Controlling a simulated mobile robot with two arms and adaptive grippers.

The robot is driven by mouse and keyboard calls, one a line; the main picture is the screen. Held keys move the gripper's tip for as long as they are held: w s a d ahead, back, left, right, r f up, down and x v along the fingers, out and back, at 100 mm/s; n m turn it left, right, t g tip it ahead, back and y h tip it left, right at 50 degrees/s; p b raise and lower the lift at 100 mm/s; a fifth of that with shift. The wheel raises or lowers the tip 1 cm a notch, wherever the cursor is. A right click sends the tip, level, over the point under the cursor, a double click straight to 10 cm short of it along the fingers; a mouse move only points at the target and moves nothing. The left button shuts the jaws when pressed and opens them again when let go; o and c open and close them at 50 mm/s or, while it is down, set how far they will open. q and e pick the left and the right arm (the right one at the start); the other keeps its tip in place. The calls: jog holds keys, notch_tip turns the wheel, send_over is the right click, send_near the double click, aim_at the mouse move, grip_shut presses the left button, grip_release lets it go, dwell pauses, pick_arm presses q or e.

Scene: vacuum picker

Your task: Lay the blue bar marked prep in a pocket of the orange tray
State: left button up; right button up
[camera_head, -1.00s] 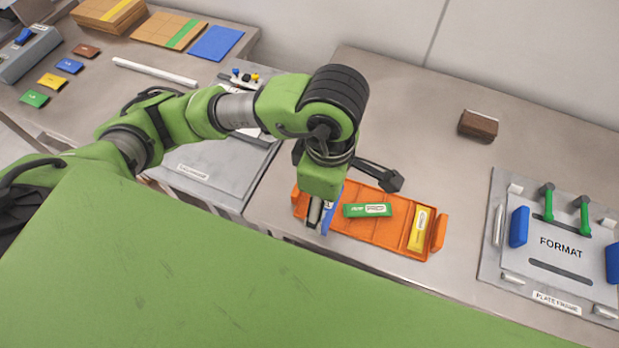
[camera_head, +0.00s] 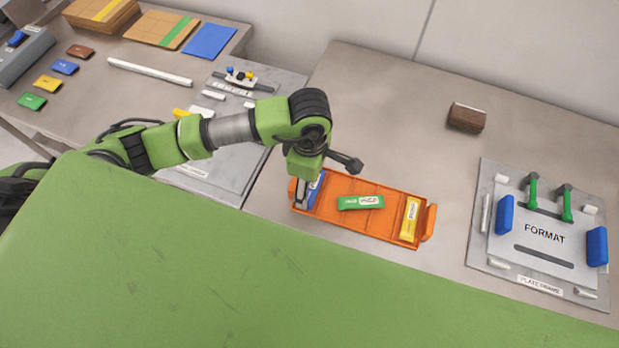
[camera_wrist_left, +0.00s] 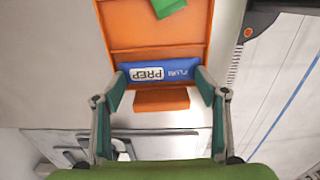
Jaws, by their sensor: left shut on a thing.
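The blue bar (camera_head: 317,189) marked prep is at the left end of the orange tray (camera_head: 368,222). In the left wrist view the bar (camera_wrist_left: 160,72) lies across the tray's end (camera_wrist_left: 160,99), its PREP label showing. My left gripper (camera_head: 307,194) is shut on the bar; in the wrist view its two fingers (camera_wrist_left: 160,85) are at the bar's two ends. I cannot tell whether the bar touches the pocket floor. A green bar (camera_head: 361,202) lies mid-tray and a yellow bar (camera_head: 411,219) at the tray's right end. My right gripper is not in view.
A plate frame marked FORMAT (camera_head: 545,234) is at the right. A brown block (camera_head: 467,117) stands behind the tray. On the left bench are a white rod (camera_head: 150,73), coloured cards (camera_head: 32,101) and a blue sheet (camera_head: 209,40). The table between tray and plate frame is clear.

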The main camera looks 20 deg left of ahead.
aim_at(310, 185)
pick_arm(q)
jog(key=shift+f, duration=0.15)
jog(key=o, duration=1)
jog(key=shift+o, duration=0.2)
jog(key=shift+r, duration=0.3)
notch_tip(310, 185, up, 12)
jog(key=b, duration=0.3)
jog(key=shift+s+f, duration=0.1)
jog(key=shift+f, duration=0.1)
